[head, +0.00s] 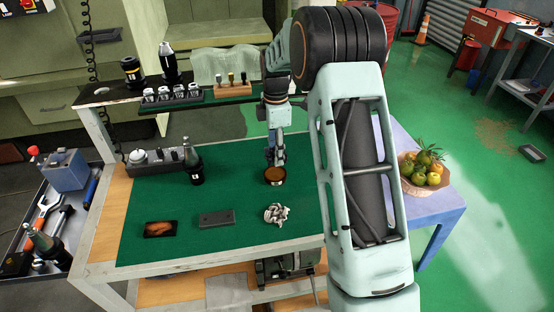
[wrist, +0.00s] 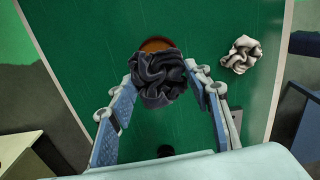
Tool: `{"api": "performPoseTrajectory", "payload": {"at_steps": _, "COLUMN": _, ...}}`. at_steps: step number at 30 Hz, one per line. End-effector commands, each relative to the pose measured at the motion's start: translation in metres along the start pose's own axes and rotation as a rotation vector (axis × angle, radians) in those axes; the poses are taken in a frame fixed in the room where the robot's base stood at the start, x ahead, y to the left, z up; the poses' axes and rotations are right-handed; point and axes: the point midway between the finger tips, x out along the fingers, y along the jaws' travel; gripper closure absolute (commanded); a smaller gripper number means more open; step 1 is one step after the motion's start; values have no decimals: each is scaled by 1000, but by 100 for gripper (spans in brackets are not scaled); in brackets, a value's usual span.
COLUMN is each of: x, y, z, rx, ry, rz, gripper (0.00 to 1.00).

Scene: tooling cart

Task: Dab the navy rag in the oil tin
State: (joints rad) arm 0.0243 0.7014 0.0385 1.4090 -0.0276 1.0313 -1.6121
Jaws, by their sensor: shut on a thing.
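The navy rag (wrist: 158,82) is a crumpled dark bundle between the two fingertips of my gripper (wrist: 161,74), which is shut on it. In the head view my gripper (head: 275,156) points down right over the oil tin (head: 275,178). The tin is a small round open can with brown-orange contents, standing on the green mat. In the wrist view the rag covers most of the tin, and only its far edge (wrist: 156,44) shows. I cannot tell whether the rag touches the oil. The rag is hard to make out in the head view.
A pale crumpled rag (head: 276,213) lies on the mat (head: 240,245) near the tin. A dark bottle (head: 193,165), a grey block (head: 216,218) and a dark tray (head: 160,229) stand to the left. A raised shelf (head: 215,97) with tool holders runs along the back.

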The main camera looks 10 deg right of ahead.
Motion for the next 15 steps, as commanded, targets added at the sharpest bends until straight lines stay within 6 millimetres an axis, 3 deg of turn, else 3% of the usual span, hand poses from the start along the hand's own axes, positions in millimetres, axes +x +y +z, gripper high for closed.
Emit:
{"api": "performPoseTrajectory", "payload": {"at_steps": 8, "x": 11, "y": 4, "z": 1, "rx": 5, "ry": -1, "rz": 0, "gripper": 74}}
{"api": "performPoseTrajectory", "payload": {"at_steps": 15, "x": 35, "y": 3, "z": 0, "rx": 5, "ry": -1, "rz": -2, "gripper": 74}}
